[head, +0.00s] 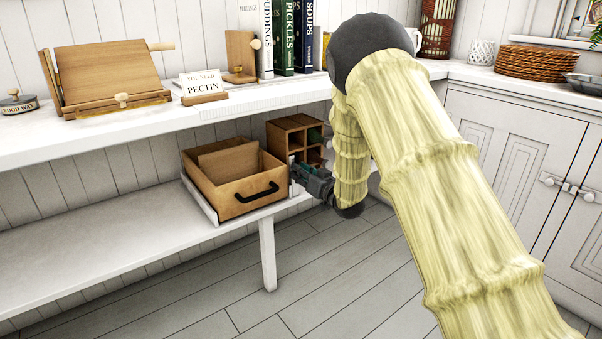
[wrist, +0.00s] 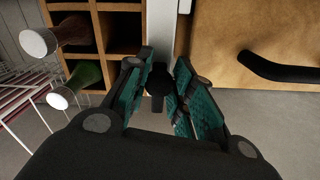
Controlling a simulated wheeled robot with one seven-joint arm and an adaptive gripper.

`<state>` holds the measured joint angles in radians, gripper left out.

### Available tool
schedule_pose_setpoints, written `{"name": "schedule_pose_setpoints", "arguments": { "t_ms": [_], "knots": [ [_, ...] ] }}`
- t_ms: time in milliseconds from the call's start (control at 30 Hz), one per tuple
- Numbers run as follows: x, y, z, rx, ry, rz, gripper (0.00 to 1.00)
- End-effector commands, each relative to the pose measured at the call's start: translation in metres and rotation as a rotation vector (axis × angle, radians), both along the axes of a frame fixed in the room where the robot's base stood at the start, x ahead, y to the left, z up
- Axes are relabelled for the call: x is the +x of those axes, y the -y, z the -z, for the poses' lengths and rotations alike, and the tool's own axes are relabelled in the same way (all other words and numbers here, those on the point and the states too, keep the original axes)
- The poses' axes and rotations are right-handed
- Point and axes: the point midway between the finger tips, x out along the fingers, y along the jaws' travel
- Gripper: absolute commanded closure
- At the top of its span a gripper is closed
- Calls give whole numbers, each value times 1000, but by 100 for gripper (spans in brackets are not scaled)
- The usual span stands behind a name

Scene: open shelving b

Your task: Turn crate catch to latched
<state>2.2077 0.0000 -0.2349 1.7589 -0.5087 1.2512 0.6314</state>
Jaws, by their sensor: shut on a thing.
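The wooden crate (head: 228,196) with a black front handle stands on the lower shelf in the head view. Its front face (wrist: 225,45) and handle (wrist: 280,68) show at the right of the wrist view. A small black piece, apparently the crate catch (wrist: 158,80), sits between my gripper's teal-padded fingers beside the crate. My gripper (wrist: 164,58) is shut on it. In the head view my gripper (head: 300,178) is at the crate's right side. There the catch is hidden, and I cannot tell which position it is turned to.
A wooden cubby rack (head: 286,137) stands right of the crate, with bottles (wrist: 75,88) sticking out in the wrist view. A red-and-white wire rack (wrist: 22,95) is at the far left. The upper counter (head: 130,128) overhangs the lower shelf (head: 100,250), which is clear on the left.

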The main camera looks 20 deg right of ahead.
Motion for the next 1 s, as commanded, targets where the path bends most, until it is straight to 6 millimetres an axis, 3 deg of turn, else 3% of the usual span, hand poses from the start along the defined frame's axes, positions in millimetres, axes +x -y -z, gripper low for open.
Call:
{"name": "schedule_pose_setpoints", "arguments": {
  "t_ms": [667, 1000],
  "knots": [
    [0, 3, 0, -77, 26, 5, 100],
    [0, 3, -2, -234, 81, 4, 100]
  ]
}}
